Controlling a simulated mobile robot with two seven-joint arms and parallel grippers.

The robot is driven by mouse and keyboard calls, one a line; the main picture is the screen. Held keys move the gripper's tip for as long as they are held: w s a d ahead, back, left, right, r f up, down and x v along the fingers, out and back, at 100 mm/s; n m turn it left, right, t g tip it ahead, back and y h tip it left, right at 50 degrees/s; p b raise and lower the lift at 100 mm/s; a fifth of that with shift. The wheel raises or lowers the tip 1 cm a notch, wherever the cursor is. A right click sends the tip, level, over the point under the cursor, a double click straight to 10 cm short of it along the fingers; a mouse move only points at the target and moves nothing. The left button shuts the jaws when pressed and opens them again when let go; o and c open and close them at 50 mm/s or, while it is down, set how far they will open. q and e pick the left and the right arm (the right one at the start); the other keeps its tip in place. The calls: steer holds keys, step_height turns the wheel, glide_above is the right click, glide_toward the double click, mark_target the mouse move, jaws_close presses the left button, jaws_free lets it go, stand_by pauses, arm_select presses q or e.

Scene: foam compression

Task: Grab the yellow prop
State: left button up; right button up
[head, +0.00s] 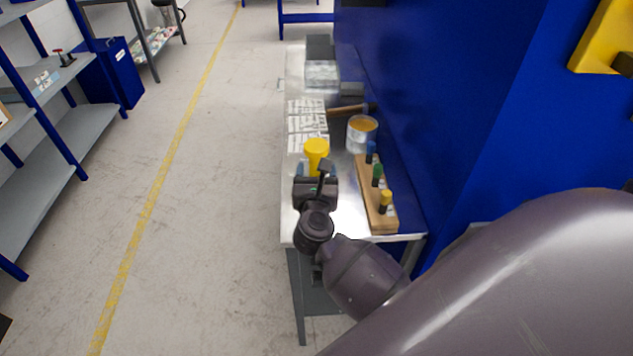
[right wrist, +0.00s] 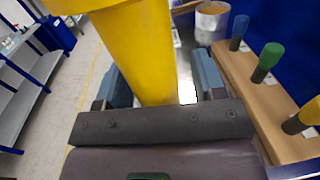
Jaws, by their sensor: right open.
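The yellow prop (head: 316,149) stands upright on the metal table, a tall yellow cylinder with a wider top. My right gripper (head: 317,171) is at the prop, with its arm coming in from the lower right. In the right wrist view the yellow prop (right wrist: 143,55) stands between the two blue-grey fingers of my right gripper (right wrist: 163,80). The fingers are apart, one on each side, and a gap shows between the prop and the right finger. Contact on the left side cannot be told. The prop's lower end is hidden behind the gripper body. My left gripper is not in view.
A wooden block (head: 373,195) with blue, green and yellow-topped pegs lies right of the gripper. A metal can (head: 361,134), a hammer-like tool (head: 350,109) and white sheets (head: 306,124) are farther back. A blue wall (head: 400,70) borders the table's right side.

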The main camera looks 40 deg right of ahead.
jaws_close()
steer(key=shift+r, duration=0.1)
stand_by(0.5)
